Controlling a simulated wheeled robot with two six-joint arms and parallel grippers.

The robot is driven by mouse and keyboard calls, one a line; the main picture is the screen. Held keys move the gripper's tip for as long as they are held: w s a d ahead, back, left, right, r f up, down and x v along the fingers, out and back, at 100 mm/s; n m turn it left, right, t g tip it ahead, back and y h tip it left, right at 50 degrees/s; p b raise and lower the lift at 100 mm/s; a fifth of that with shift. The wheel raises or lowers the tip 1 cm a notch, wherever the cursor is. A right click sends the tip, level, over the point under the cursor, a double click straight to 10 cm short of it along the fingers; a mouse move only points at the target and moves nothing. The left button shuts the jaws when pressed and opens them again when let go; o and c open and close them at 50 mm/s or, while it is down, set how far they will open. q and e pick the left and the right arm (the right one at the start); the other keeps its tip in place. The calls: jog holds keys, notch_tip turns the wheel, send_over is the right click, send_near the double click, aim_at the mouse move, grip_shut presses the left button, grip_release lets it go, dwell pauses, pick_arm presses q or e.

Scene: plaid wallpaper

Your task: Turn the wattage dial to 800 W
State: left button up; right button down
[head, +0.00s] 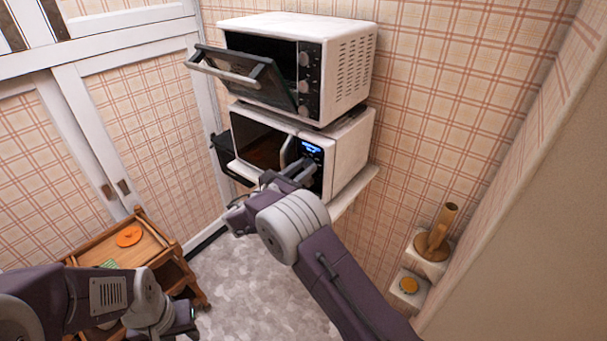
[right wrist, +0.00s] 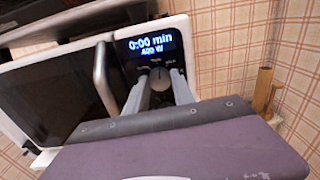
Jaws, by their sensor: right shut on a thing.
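The white microwave (head: 351,158) stands on a wall shelf, its control panel facing me. In the right wrist view its blue display (right wrist: 150,42) reads 0:00 min and, in small figures, what looks like 400 W. A round dial (right wrist: 159,76) sits just below the display. My right gripper (right wrist: 160,84) is shut on this dial, one finger on each side. In the head view my right gripper (head: 305,168) reaches the panel and hides the dial. My left gripper (head: 187,318) is low at the left, away from the microwave; its fingers are not clear.
A toaster oven (head: 347,62) with its door hanging open sits on top of the microwave. The microwave door handle (right wrist: 104,78) is just left of the panel. A wooden cart (head: 150,250) stands at lower left. Small wall shelves hold a brown object (head: 434,240) at right.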

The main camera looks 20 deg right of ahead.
jog(key=shift+m+b, duration=8)
jog(key=shift+b, duration=2.25)
jog(key=c, duration=1.1)
grip_release()
jog(key=v, duration=0.9)
